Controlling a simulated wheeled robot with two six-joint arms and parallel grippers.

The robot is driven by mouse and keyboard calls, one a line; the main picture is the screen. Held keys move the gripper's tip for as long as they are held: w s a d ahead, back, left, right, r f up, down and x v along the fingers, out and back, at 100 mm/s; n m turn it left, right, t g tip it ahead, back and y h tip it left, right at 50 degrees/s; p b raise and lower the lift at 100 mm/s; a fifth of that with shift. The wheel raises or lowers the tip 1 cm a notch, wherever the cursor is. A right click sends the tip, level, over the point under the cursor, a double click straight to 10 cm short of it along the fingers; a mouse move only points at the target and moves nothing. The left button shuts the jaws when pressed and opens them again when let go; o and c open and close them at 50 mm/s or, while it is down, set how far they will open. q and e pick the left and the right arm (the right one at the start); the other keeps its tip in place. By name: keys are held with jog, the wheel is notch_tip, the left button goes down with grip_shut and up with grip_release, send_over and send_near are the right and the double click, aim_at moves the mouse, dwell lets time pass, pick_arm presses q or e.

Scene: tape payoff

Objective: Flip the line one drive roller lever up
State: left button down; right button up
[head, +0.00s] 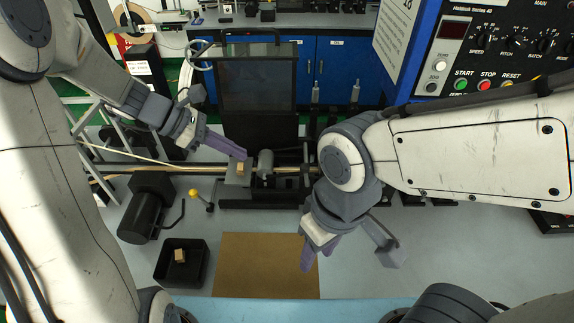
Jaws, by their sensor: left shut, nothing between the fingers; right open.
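A small lever with a yellow ball knob (194,193) shows left of centre, beside a black motor-like unit (146,212). I cannot tell for sure that it is the line one drive roller lever, or whether it is up or down. A grey roller (265,164) sits on the brass-coloured strip line to its upper right. My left gripper (241,155) is shut and empty, its purple fingers above and to the right of the yellow knob, close to a small tan block (240,169). My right gripper (348,257) is open and empty, low in front of the line, right of the brown mat.
A black bin (160,278) holds a tan block (180,256). A brown mat (245,270) lies in front. A dark panel (257,85) stands behind the roller. A control box (500,45) with knobs and buttons is at upper right. Blue cabinets (335,70) are behind.

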pick_arm(q)
jog(key=d+r+p+x, duration=0.2)
jog(key=x, duration=1.1)
jog(key=shift+w, duration=0.15)
